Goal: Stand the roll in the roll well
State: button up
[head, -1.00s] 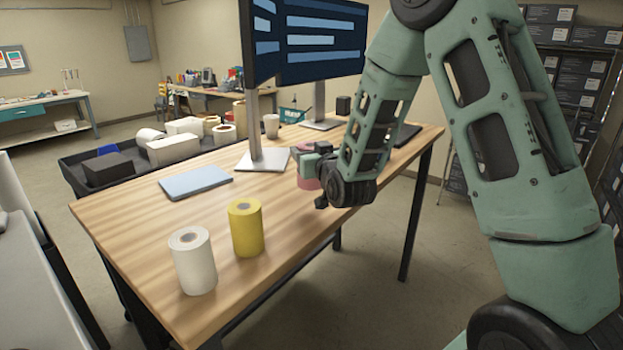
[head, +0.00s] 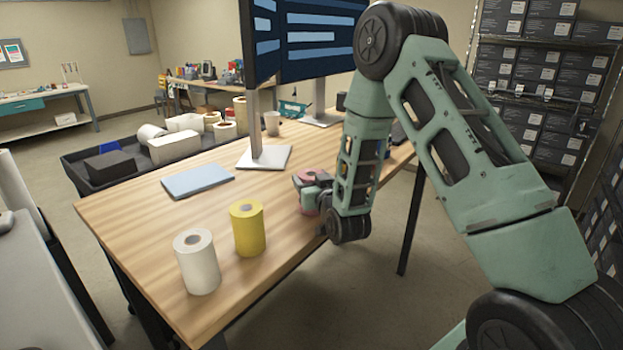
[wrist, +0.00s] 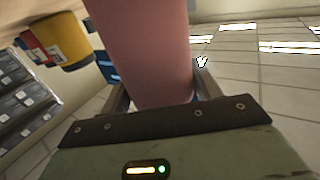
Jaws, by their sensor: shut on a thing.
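A pink roll (head: 309,175) is held upright, or nearly so, in my gripper (head: 309,189), over the right part of the wooden table. In the wrist view the pink roll (wrist: 140,45) fills the space between the two fingers of my gripper (wrist: 162,92), which press on its sides. I cannot tell whether the roll's lower end touches the table. My arm and gripper hide part of it. I cannot make out a roll well in either view.
A white roll (head: 197,264) and a yellow roll (head: 248,230) stand on the wooden table (head: 140,225) near its front. A blue folder-like pad (head: 198,182) lies behind them. A monitor stand (head: 264,157) is behind my gripper. A dark bin (head: 75,168) lies beyond the table.

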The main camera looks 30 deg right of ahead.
jog(key=shift+f, duration=0.15)
jog(key=o, duration=1.1)
